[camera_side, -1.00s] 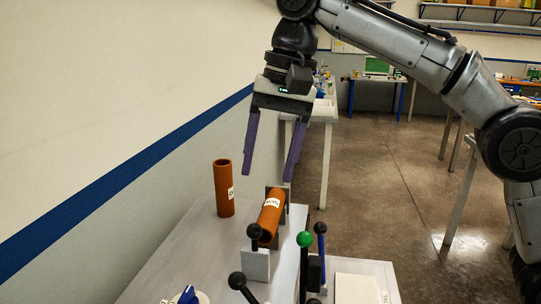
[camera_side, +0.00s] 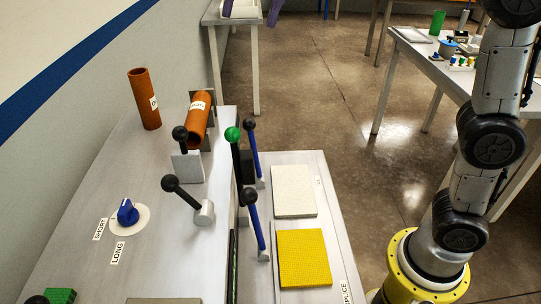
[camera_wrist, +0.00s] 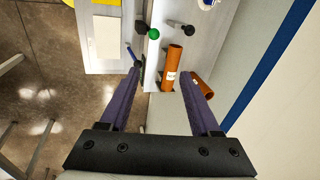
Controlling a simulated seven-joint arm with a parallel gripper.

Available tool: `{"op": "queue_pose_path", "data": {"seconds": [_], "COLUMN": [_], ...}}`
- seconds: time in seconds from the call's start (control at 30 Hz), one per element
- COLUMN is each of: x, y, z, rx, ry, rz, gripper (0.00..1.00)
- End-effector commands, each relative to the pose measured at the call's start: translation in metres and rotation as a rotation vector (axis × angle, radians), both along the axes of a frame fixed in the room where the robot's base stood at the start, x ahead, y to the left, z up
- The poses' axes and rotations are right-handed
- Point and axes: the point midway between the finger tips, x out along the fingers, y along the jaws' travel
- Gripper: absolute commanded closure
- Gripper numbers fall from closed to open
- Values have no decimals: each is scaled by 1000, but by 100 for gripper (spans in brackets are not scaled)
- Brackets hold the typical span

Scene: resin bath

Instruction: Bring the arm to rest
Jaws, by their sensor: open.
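My gripper (camera_wrist: 157,60) is open and empty, with its two purple fingers spread in the wrist view. In the side view only a purple finger part shows at the top edge, and the rest of the gripper is out of frame. In the wrist view the fingers reach over the bench side where a lying orange tube (camera_wrist: 173,68) and a second orange tube (camera_wrist: 201,82) show between and beside them. Neither tube is held. In the side view, one tube (camera_side: 145,100) stands upright and the other (camera_side: 199,118) lies in a grey holder.
The bench carries black-knobbed levers (camera_side: 180,190), a green-knobbed lever (camera_side: 233,135) and a blue dial (camera_side: 127,212). A lower shelf holds a white pad (camera_side: 293,191) and a yellow pad (camera_side: 303,257). A wall runs along the left. Open floor (camera_side: 300,80) lies beyond the bench.

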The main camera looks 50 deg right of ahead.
Motion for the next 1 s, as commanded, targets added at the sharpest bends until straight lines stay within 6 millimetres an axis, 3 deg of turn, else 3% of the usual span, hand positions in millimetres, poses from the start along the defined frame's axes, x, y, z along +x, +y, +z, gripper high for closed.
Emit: {"op": "queue_pose_path", "data": {"seconds": [0.03,0.17,0.37,0.57,0.73,0.9,1.0], "x": [-16,-51,-101,-146,-178,-197,-196], "y": [-18,-53,-93,-119,-134,-140,-141], "z": [2,-6,-43,-101,-165,-225,-248], "rx": [-2,-21,-74,-154,-238,-322,-367], "ry": [-17,-59,-131,-193,-235,-257,-265], "rz": [-18,-19,33,133,261,437,553], "gripper": [36,36,36,36,36,36,36]}}
